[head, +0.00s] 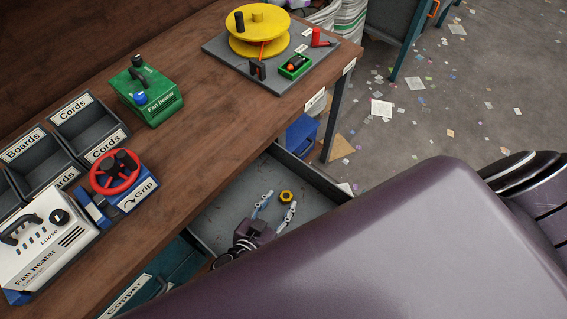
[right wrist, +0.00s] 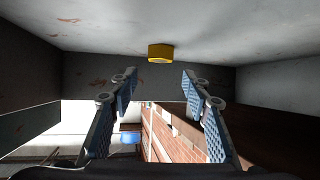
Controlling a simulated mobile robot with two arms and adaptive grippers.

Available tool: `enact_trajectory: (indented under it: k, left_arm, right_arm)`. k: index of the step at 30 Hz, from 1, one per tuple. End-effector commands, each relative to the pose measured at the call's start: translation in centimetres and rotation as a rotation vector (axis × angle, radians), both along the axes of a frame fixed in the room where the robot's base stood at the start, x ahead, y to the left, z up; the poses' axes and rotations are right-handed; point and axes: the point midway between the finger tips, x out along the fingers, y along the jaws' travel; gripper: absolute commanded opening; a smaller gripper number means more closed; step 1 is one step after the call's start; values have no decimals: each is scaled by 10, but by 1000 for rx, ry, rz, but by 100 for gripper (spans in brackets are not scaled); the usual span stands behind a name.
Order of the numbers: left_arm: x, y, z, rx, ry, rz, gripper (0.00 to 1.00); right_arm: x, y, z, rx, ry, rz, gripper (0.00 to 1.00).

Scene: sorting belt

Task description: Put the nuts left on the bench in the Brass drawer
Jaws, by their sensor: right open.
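A yellow brass-coloured nut (head: 286,197) is inside an open grey drawer (head: 225,215) below the bench edge. My right gripper (head: 280,201) is inside the drawer opening, its fingers open with the nut by the fingertips. In the right wrist view the nut (right wrist: 160,53) is centred just beyond the spread fingertips (right wrist: 159,76), apart from both fingers. The open drawer's label is not visible. I see no loose nut on the visible part of the bench (head: 205,140). My left gripper is not in view.
A teal drawer front labelled Copper (head: 125,295) is at lower left. My purple body hides the lower right.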

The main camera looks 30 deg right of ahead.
Motion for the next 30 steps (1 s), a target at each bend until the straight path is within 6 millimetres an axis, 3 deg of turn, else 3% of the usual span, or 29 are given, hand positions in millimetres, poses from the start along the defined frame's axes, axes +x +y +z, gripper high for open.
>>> enact_trajectory:
  k: [3,9,26,30]
  left_arm:
    - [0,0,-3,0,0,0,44]
    - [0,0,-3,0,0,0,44]
    - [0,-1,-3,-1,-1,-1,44]
    - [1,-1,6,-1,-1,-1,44]
  right_arm:
    - [-11,16,8,3,1,0,44]
    - [-19,27,16,0,0,-1,44]
    - [-20,28,17,0,-2,-2,44]
    - [-20,28,27,0,-2,-1,44]
